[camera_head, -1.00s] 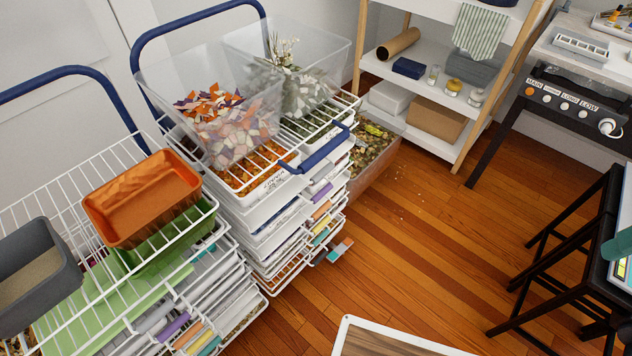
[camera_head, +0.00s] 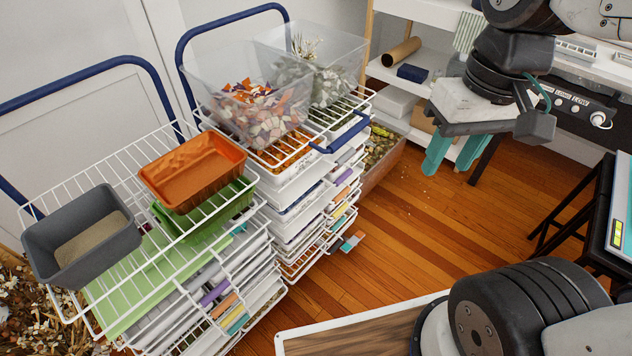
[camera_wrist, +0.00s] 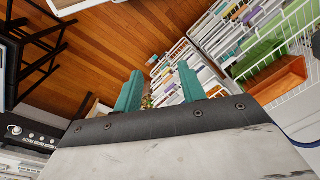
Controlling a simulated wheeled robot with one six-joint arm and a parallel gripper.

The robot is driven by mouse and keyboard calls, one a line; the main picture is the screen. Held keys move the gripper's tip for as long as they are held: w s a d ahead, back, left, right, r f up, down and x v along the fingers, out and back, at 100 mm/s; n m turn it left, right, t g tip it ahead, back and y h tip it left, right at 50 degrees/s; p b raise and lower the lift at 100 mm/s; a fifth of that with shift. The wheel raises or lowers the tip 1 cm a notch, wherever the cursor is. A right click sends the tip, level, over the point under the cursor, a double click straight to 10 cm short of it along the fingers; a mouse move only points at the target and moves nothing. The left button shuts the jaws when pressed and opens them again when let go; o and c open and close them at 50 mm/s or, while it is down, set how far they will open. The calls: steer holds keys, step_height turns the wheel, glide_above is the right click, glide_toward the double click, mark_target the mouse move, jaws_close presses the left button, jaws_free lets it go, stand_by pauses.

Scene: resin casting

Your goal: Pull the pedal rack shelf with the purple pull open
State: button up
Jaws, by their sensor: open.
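Two white wire racks with stacked shelves stand at left, and coloured pulls show on their front edges. The near rack (camera_head: 104,180) has a purple pull (camera_head: 213,293) above an orange and a teal one. The far rack (camera_head: 357,99) has a purple pull (camera_head: 343,177) on its front side. I cannot tell which rack is the pedal rack. My gripper (camera_head: 454,152), with teal fingers, is open and empty, raised to the right of the far rack and apart from it. In the wrist view the fingers (camera_wrist: 160,72) point towards the rack fronts.
Orange (camera_head: 192,172) and grey (camera_head: 82,236) trays sit on the near rack. Clear bins (camera_head: 245,100) and a blue bar (camera_head: 340,135) top the far rack. A teal-ended piece (camera_head: 351,242) juts out low. Wood floor (camera_head: 400,235) is clear between racks and black stool (camera_head: 575,215).

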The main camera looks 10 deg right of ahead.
steer(key=w+a+f+g+y, duration=0.35)
steer(key=w+f+y, duration=0.2)
steer(key=w, duration=0.55)
steer(key=m+t+y, duration=0.7)
steer(key=t, duration=0.4)
glide_toward(346, 178)
steer(key=x, duration=0.5)
steer(key=shift+a, duration=0.15)
steer(key=shift+w+a+f, duration=0.2)
steer(key=x, duration=0.7)
steer(key=shift+r, duration=0.1)
steer(key=shift+c, duration=0.3)
jaws_close()
